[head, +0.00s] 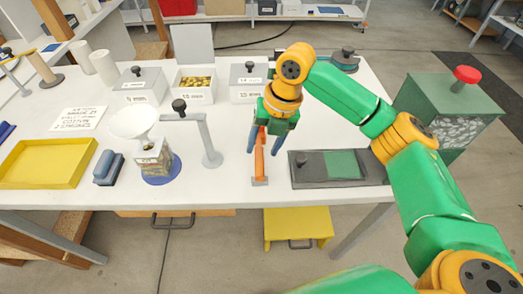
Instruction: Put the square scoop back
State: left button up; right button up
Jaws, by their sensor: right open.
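An orange-handled tool with a small grey end (260,167), which looks like the square scoop, is near the front edge of the white table. I cannot tell from this angle whether it lies flat or stands tilted. My right gripper (265,148) points down over it with its blue fingers apart, one on each side of the orange handle. The gripper hides the upper part of the handle. My left gripper is not in view.
A grey tray with a green pad (309,178) lies right of the scoop. A grey post stand (211,157) and a white funnel over a container (134,122) stand left. Lidded boxes and an open box of brass pieces (195,97) stand behind. A yellow tray (47,183) is far left.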

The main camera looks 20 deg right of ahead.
jog(key=v, duration=0.9)
jog(key=shift+r, duration=0.3)
jog(key=shift+d, duration=0.1)
